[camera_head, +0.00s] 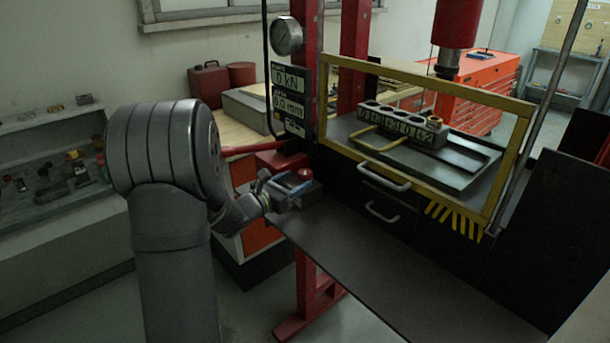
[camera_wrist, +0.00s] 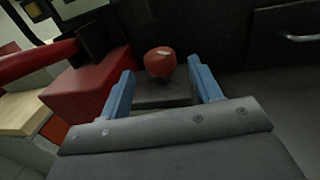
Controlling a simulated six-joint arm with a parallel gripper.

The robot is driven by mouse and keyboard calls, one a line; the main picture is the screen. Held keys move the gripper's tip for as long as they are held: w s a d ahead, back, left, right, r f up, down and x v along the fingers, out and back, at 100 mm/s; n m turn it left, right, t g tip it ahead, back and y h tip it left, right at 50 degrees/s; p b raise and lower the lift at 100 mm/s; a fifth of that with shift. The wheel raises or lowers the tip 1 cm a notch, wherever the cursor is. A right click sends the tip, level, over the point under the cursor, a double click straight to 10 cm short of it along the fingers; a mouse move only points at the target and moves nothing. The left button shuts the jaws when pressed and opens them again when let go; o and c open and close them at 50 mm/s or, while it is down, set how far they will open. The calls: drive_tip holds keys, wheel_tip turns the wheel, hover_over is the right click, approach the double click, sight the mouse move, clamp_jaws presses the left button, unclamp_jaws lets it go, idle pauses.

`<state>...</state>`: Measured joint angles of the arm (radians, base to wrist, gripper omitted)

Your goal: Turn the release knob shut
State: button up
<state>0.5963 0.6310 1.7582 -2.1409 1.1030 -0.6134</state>
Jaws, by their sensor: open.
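The release knob (camera_wrist: 160,62) is a rounded red knob with a pale mark on top, standing on a dark block (camera_wrist: 162,92). In the wrist view my gripper (camera_wrist: 160,72) has its two blue fingers spread apart, one on each side of the knob. A gap shows between each finger and the knob, so the fingers are apart from it. In the head view my gripper (camera_head: 292,184) is at the red pump unit beside the press frame, and the knob (camera_head: 305,173) shows only as a small reddish spot near the fingertips.
A red lever (camera_head: 252,148) reaches left above the pump's red housing (camera_head: 280,161). The press's red column (camera_head: 306,110) and gauge panel (camera_head: 288,95) stand just behind. A yellow-framed guard (camera_head: 425,85) and drawer handles (camera_head: 384,178) are to the right. The dark bench top (camera_head: 400,270) is clear.

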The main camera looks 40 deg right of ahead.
sight(300, 177)
drive_tip(key=d, duration=0.5)
drive_tip(key=shift+w, duration=0.35)
drive_tip(key=c, duration=1)
